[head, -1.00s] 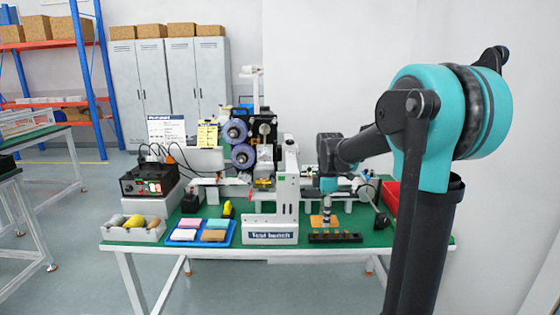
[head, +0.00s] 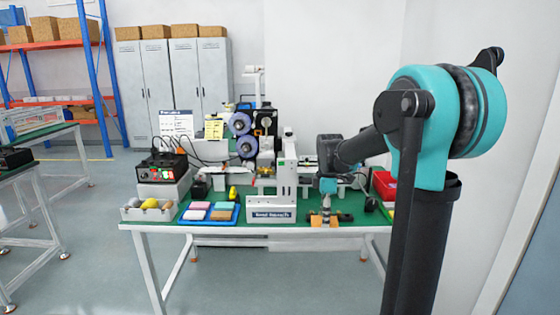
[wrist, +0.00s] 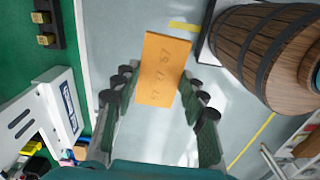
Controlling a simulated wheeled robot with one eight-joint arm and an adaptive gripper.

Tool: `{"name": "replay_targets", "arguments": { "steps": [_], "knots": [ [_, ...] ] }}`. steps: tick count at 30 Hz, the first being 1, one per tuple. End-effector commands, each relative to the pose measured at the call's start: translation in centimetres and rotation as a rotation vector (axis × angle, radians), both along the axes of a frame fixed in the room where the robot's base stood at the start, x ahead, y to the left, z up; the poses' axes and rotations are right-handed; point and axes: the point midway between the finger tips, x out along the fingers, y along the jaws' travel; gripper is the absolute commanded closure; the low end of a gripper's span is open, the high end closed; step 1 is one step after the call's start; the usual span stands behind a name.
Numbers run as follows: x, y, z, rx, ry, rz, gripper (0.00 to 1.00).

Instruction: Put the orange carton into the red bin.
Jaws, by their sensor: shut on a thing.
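The orange carton (wrist: 162,70) is a flat orange block with faint dark markings. It sits between the two fingers of my gripper (wrist: 160,95), which is shut on it. The wrist view shows grey floor behind it. In the head view my gripper (head: 325,205) points down near the front edge of the table, and the carton (head: 317,219) shows partly at its tip. The red bin (head: 383,183) stands at the right of the green table, partly hidden by my arm.
A white test bench (head: 271,207) stands left of my gripper. A blue tray (head: 210,222) with several coloured blocks lies farther left. The wrist view shows a black strip with yellow pieces (wrist: 45,24) on the table and a wooden barrel (wrist: 268,50) at right.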

Motion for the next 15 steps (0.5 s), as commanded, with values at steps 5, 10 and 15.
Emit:
{"name": "replay_targets", "arguments": {
  "steps": [5,10,15],
  "knots": [
    [0.7,-0.2,-1.0,0.0,0.0,-0.097,0.72],
    [1.7,-0.5,-2.2,0.0,0.0,-0.226,0.72],
    [2.9,-0.9,-3.9,0.0,0.0,-0.399,0.72]
  ]
}}
